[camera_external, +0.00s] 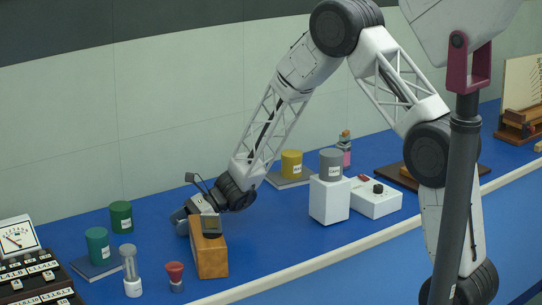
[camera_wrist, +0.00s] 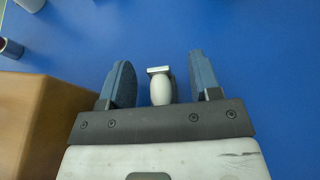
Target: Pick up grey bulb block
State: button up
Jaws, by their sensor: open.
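In the wrist view, a pale grey bulb-shaped piece with a light flat square cap (camera_wrist: 160,88) stands between the two blue-grey fingers of my gripper (camera_wrist: 160,80). It looks like the grey bulb block. Gaps of blue bench show on both sides of it, so the fingers are apart from it. In the external view my gripper (camera_external: 182,220) is low over the bench, behind and left of an orange-brown wooden block. I cannot make out the bulb block there; the wooden block and my gripper may hide it.
Green cylinders (camera_external: 97,246) are further left. A white box (camera_external: 329,203) stands right.

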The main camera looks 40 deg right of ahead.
aim_at(181, 220)
dwell(0.3)
jog(key=c, duration=1)
jog(key=shift+r, duration=0.15)
jog(key=shift+r, duration=4.85)
